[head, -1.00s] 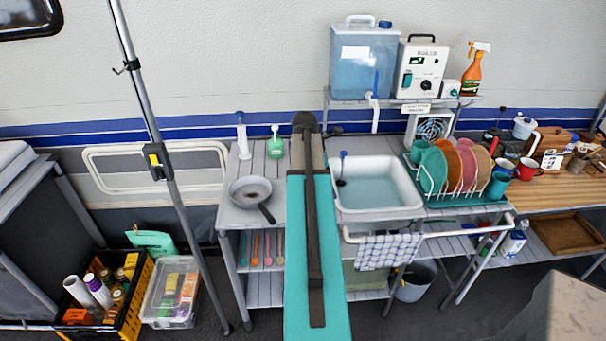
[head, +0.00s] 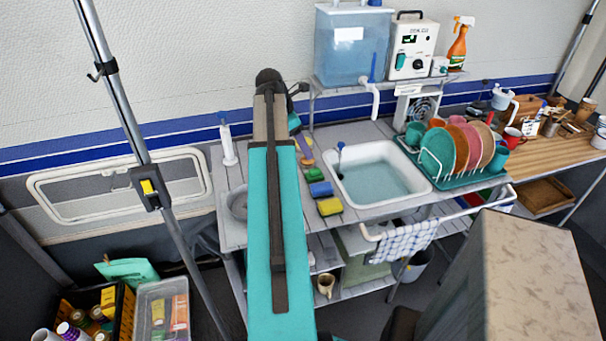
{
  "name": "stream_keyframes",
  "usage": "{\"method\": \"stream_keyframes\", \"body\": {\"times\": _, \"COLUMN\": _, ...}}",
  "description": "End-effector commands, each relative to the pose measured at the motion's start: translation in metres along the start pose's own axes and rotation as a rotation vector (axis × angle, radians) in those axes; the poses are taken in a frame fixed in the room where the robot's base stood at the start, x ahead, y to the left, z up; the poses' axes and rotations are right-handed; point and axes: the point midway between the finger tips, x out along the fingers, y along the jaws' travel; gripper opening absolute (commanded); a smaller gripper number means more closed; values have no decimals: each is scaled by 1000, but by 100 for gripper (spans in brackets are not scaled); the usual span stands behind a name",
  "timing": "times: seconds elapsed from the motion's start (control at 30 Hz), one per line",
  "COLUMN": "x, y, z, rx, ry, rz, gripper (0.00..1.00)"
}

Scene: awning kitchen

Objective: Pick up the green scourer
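A small flat green pad (head: 314,174), which looks like the green scourer, lies on the grey counter just left of the sink. A blue sponge-like block (head: 320,189) lies in front of it. A yellow sponge (head: 330,206) lies closer to the front edge. My teal arm crosses the counter to the left of these and hides part of it. My gripper's fingers cannot be made out, and nothing is seen held.
The sink (head: 376,176) holds water. A teal dish rack (head: 470,178) with plates stands to its right. A pan (head: 238,204) is partly behind my arm. A white bottle (head: 228,145) stands at the back left. A metal pole (head: 150,180) rises at left.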

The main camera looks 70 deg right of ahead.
Motion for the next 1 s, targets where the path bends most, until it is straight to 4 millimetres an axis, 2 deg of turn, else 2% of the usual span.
{"method": "stream_keyframes", "body": {"times": 0.53, "x": 5, "y": 0, "z": 1, "rx": 0, "ry": 0, "rz": -1, "gripper": 58}}
{"method": "stream_keyframes", "body": {"times": 1.0, "x": 53, "y": 0, "z": 0, "rx": -2, "ry": 0, "rz": -2, "gripper": 58}}
